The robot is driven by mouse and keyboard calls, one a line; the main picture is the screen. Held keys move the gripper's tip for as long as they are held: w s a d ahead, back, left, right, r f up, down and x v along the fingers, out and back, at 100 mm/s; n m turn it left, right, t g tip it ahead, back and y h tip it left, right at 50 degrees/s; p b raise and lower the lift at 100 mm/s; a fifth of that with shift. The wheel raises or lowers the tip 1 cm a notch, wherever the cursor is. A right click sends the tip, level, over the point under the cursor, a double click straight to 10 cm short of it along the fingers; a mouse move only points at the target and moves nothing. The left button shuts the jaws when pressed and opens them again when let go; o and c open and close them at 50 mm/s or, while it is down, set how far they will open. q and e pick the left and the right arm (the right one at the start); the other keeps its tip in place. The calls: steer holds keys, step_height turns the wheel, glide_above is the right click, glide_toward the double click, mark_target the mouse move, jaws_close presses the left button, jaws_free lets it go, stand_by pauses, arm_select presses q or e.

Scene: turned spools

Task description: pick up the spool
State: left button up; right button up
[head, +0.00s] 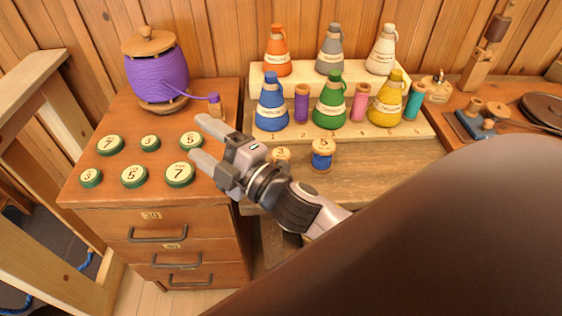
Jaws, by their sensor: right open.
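Two small wooden spools stand upright on the workbench ledge. One spool has blue thread and a 5 on its top (322,155). The other spool has a 3 on its top (281,154), and my right arm hides its lower part. A large purple spool (158,77) with wooden ends stands at the back of the cabinet, its thread running to a small wooden block (215,104). My right gripper (202,139) is open and empty, pointing left over the cabinet's right side. The small spools are to the right of its jaws. My left gripper is not in view.
Several green numbered discs (134,176) lie on the cabinet top (110,195). A stepped wooden rack (385,130) holds coloured thread cones and small thread tubes. A round dark plate (545,108) lies at the far right. The lower right of the view is blocked.

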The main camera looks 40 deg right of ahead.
steer(key=a+r+n+g+y, duration=0.3)
steer(key=a+r+n+y, duration=0.25)
steer(key=n+y, duration=0.4)
steer(key=n+g+h, duration=1.6)
steer(key=n, duration=1.1)
glide_above(281, 153)
steer(key=a, duration=0.1)
steer(key=f, duration=1.3)
steer(key=shift+w+f+b, duration=0.1)
steer(key=shift+w+b, duration=0.2)
steer(key=shift+d+f, duration=0.25)
steer(key=shift+d, duration=0.05)
steer(key=f, duration=0.2)
steer(key=f+p, duration=0.1)
steer(key=f, duration=0.3)
steer(key=shift+s+d+f, duration=0.2)
steer(key=shift+s+f, duration=0.05)
steer(key=shift+s, duration=0.1)
steer(key=c, duration=0.9)
steer(key=shift+r, duration=0.1)
